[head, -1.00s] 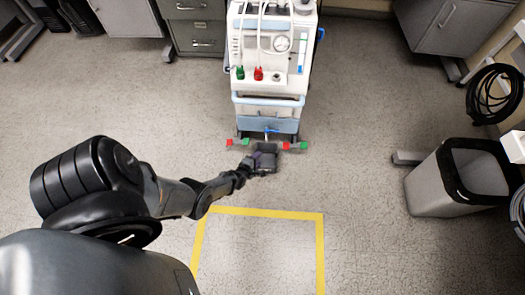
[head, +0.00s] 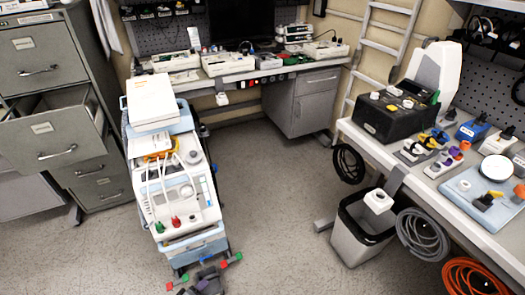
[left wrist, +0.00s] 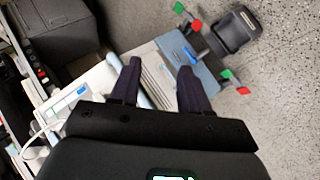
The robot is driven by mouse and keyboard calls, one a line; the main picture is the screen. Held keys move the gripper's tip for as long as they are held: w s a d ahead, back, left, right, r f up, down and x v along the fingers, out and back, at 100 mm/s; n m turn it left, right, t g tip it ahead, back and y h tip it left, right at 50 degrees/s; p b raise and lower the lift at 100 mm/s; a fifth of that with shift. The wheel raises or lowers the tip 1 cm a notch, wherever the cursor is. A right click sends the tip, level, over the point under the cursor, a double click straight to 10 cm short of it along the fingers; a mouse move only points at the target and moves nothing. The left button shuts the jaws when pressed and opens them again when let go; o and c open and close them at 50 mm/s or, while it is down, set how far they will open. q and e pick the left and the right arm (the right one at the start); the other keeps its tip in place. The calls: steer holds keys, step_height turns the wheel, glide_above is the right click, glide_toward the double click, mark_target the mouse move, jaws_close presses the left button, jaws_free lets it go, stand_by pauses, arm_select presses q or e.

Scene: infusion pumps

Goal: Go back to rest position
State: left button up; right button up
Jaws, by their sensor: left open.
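My left gripper (left wrist: 160,75) shows in the left wrist view with its two dark fingers spread and nothing between them. It is above the front of the white and blue medical cart (left wrist: 150,80). My right gripper is not in view.
A grey cabinet (head: 50,100) with an open drawer stands at left. A workbench (head: 250,68) is behind the cart. A table (head: 405,175) with connectors and a grey bin (head: 357,240) are at right. Floor between cart and bin is clear.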

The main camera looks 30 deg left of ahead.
arm_select(q)
steer(key=s+d+r+m+g+h+p, duration=0.1)
steer(key=d+r+m+p, duration=0.1)
steer(key=d+r+m, duration=0.65)
steer(key=s+d+r+m+g+h+p, duration=0.15)
steer(key=d+r, duration=0.35)
steer(key=r, duration=0.9)
steer(key=s+d+r+m+g+h+p, duration=0.1)
steer(key=d+r+m+g+p, duration=0.1)
steer(key=d+r+m, duration=0.65)
steer(key=s+a+r+g+y+p, duration=0.1)
steer(key=s+r+p, duration=0.1)
steer(key=r+p, duration=1.75)
steer(key=s+a+r+g+p, duration=0.1)
steer(key=s+r+p, duration=0.1)
steer(key=r+p, duration=1.7)
arm_select(e)
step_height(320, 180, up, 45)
steer(key=b, duration=0.1)
arm_select(q)
step_height(320, 180, down, 74)
steer(key=b, duration=7.5)
steer(key=shift+w+r, duration=0.2)
steer(key=shift+r, duration=0.05)
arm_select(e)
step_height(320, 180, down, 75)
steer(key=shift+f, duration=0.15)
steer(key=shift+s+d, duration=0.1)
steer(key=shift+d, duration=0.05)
